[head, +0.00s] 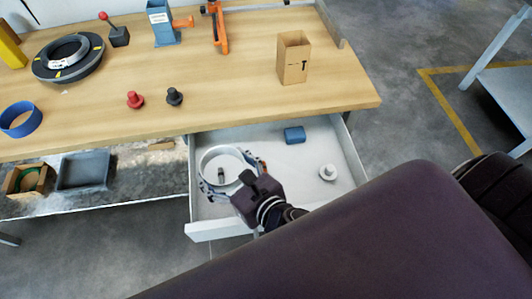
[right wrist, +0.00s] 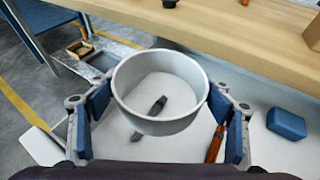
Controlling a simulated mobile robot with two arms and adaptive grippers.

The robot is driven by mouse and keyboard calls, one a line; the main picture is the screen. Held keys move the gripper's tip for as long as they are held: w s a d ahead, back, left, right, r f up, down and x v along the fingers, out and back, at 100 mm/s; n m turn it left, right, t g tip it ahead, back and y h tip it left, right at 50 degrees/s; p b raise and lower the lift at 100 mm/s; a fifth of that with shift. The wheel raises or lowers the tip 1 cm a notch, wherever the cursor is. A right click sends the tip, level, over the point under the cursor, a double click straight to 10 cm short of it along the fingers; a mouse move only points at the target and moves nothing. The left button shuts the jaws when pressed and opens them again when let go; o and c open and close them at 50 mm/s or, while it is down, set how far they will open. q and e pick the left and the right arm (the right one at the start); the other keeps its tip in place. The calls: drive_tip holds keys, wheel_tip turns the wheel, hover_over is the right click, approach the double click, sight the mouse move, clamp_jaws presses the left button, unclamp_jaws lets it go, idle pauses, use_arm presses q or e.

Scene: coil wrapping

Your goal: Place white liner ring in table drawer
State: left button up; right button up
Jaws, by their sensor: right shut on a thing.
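The white liner ring (head: 224,153) is between the two fingers of my right gripper (head: 231,176), which is shut on it. In the right wrist view the ring (right wrist: 158,126) stands open side up, with blue finger pads at its left and right. The open white table drawer (head: 300,207) is below it, and the ring is over the drawer's left part. I cannot tell whether the ring touches the drawer floor. A dark tool (right wrist: 157,105) shows through the ring. My left gripper is not in view.
In the drawer lie a blue block (head: 294,135), a small white knobbed piece (head: 328,172) and an orange-handled tool (right wrist: 215,145). The wooden tabletop (head: 220,95) overhangs behind, bearing a cardboard box (head: 293,60) and a dark coil (head: 68,58).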

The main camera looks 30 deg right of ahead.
hover_over(248, 147)
drive_tip(key=s+a, duration=0.2)
wheel_tip(248, 147, down, 5)
drive_tip(key=shift+s+a+f, duration=0.15)
drive_tip(key=shift+f, duration=0.05)
drive_tip(key=shift+w+d+f, duration=1.15)
drive_tip(key=shift+f, duration=0.05)
drive_tip(key=shift+f+b, duration=0.15)
drive_tip(key=shift+b, duration=0.15)
drive_tip(key=o, duration=1.1)
drive_tip(key=shift+o, duration=0.2)
